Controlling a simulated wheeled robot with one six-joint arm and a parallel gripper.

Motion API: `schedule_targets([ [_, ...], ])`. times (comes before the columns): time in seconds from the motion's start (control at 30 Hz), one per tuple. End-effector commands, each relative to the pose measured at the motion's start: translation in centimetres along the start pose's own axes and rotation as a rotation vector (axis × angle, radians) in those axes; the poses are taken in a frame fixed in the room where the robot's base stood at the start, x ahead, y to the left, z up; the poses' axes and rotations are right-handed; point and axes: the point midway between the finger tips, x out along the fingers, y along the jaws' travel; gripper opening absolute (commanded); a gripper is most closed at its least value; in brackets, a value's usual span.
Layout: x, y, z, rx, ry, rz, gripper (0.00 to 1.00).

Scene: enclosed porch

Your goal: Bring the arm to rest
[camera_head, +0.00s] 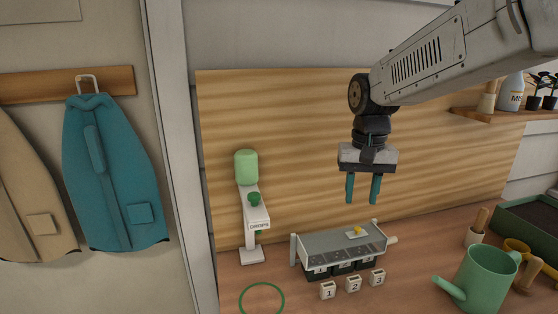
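My gripper (363,197) hangs from my arm in the upper right, in front of the wooden backboard. Its two teal fingers point down and stand apart with a gap between them. Nothing shows between the fingers. The gripper is in the air above a grey tray-like rack (325,243) on the worktop and appears clear of it.
A white stand marked DROPS (257,220) with a green bottle (246,166) is at left. Number blocks (353,285) sit before the rack. A green watering can (487,279) is at right, below a shelf (505,116). A green ring (262,286) lies front left.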

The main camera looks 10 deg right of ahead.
Motion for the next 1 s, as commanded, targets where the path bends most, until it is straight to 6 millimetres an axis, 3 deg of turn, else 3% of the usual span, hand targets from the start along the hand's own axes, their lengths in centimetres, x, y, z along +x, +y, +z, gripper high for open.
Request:
schedule_targets([
  [0.1, 1.5, 0.9, 3.1, -0.065, -0.048, 0.012, 0.37],
  [0.5, 1.9, 5.6, 18.4, -0.233, -0.003, 0.003, 0.37],
  [0.6, 2.4, 6.5, 21.2, -0.246, 0.030, 0.000, 0.37],
  [0.77, 2.5, 7.2, 23.5, -0.243, 0.085, -0.007, 0.37],
  [1.0, 1.8, 7.3, 23.8, -0.239, 0.123, -0.011, 0.37],
])
